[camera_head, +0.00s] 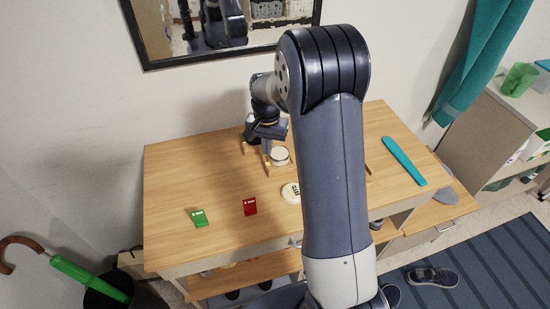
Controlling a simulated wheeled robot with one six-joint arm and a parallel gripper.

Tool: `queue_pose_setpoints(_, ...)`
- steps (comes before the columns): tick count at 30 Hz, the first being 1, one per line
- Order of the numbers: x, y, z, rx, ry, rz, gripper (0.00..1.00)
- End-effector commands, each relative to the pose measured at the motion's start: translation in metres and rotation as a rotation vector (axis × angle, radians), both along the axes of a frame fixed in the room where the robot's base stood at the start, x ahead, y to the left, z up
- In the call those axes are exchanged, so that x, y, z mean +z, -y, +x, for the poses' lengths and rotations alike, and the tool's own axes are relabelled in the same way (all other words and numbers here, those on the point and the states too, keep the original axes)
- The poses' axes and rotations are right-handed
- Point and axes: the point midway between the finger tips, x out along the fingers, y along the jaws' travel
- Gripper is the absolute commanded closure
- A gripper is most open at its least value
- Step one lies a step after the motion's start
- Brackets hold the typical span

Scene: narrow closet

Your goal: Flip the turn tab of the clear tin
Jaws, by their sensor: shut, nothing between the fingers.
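A small round tin (279,156) with a pale top stands on the wooden table, left of my upper arm. I take it to be the clear tin; its turn tab is too small to make out. My gripper (264,146) is at the tin's left and rear side, low over the table. It is shut and holds nothing. I cannot tell whether it touches the tin.
The wooden table (170,189) also bears a green packet (199,218), a red packet (249,206), a pale round disc (291,193) and a teal strip (404,161). My arm hides the table's middle. A mirror (160,35) hangs behind; the left tabletop is mostly clear.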

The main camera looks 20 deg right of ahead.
Motion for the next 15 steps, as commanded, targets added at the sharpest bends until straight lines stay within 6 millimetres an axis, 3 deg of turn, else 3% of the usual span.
queue_pose_setpoints(8, -0.001, 0.0, -0.001, 0.0, -0.004, 0.0, 1.0)
queue_pose_setpoints(15, 0.017, 0.0, 0.0, 0.0, -0.001, 0.0, 1.0)
